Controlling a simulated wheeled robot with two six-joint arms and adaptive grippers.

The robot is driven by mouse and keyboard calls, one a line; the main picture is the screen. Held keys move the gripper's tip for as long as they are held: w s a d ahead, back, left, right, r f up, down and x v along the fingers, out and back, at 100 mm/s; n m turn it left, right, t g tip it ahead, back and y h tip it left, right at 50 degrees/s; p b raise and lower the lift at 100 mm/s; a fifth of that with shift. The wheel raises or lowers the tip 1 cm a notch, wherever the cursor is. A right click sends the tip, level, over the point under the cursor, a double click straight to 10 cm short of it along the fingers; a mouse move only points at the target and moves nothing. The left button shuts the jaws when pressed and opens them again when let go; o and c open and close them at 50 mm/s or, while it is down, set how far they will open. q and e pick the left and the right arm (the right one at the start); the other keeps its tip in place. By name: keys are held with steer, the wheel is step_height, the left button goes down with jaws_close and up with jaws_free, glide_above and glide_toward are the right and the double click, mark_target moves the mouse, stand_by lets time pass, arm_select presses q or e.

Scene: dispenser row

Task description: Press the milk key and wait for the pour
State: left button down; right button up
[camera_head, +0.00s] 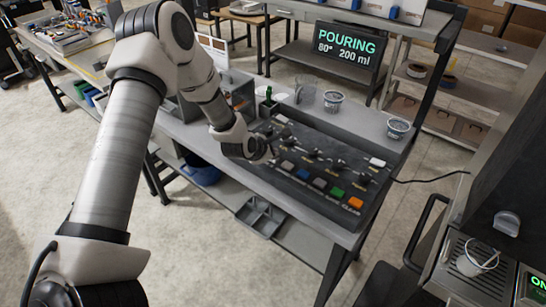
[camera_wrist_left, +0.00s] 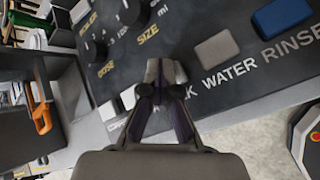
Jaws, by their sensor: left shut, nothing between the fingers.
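The control panel (camera_head: 322,160) lies on the table, with a row of coloured keys and several knobs. My left gripper (camera_head: 266,154) is over the left end of the key row. The display (camera_head: 345,52) reads "POURING 80° 200 ml". My right gripper is not in view.
A metal cup (camera_head: 477,258) stands on the slatted tray of a dark machine at the lower right. Green (camera_head: 337,192) and orange (camera_head: 355,202) keys are further right. A shelf rack stands behind.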

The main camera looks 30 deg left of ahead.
arm_select(q)
steer(key=shift+r+p, duration=0.3)
steer(key=shift+r, duration=0.6)
steer(key=shift+r+p, duration=1.4)
steer(key=shift+r, duration=1.1)
